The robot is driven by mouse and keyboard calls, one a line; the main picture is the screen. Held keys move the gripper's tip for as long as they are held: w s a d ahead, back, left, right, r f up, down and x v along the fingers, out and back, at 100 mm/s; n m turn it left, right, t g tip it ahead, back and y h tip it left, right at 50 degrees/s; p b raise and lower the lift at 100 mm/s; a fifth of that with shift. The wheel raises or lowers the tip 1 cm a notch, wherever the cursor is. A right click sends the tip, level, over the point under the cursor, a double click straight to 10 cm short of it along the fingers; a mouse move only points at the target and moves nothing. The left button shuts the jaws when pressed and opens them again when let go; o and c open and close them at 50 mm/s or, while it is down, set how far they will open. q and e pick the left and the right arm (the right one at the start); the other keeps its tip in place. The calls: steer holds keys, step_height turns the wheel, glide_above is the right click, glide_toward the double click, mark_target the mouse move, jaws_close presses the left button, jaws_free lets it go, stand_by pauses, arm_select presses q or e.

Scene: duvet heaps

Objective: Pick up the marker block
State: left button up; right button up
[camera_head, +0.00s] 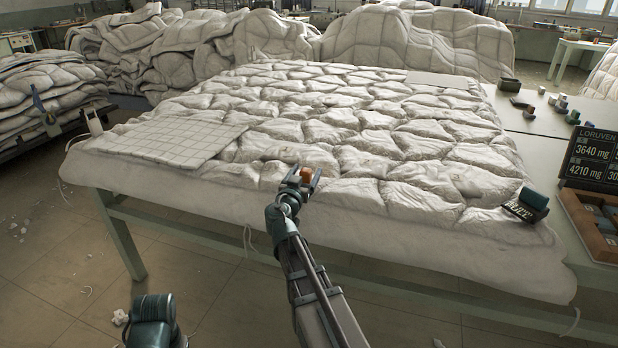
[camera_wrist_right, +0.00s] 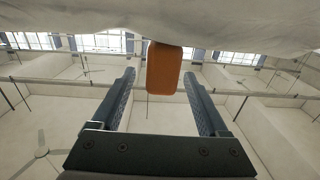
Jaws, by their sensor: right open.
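The marker block appears to be the small orange block (camera_head: 306,174) at the front edge of the quilted white duvet (camera_head: 400,190). In the right wrist view the orange block (camera_wrist_right: 164,67) is upright in the picture and lies between the lines of the two fingers. My right gripper (camera_head: 300,180) is open at the block, and its fingers (camera_wrist_right: 160,72) show a gap on both sides of it. I cannot tell how deep the block sits between the fingertips.
A gridded panel (camera_head: 165,140) lies on the duvet at left. A dark green-topped block (camera_head: 533,199) is at its right front corner. A side table with a display (camera_head: 592,155) and a wooden tray (camera_head: 575,213) stands at right. Duvet heaps (camera_head: 415,42) line the back.

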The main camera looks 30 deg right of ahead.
jaws_close()
stand_by(0.4)
arm_select(q)
steer(key=shift+r, duration=0.1)
arm_select(e)
steer(key=shift+r, duration=0.15)
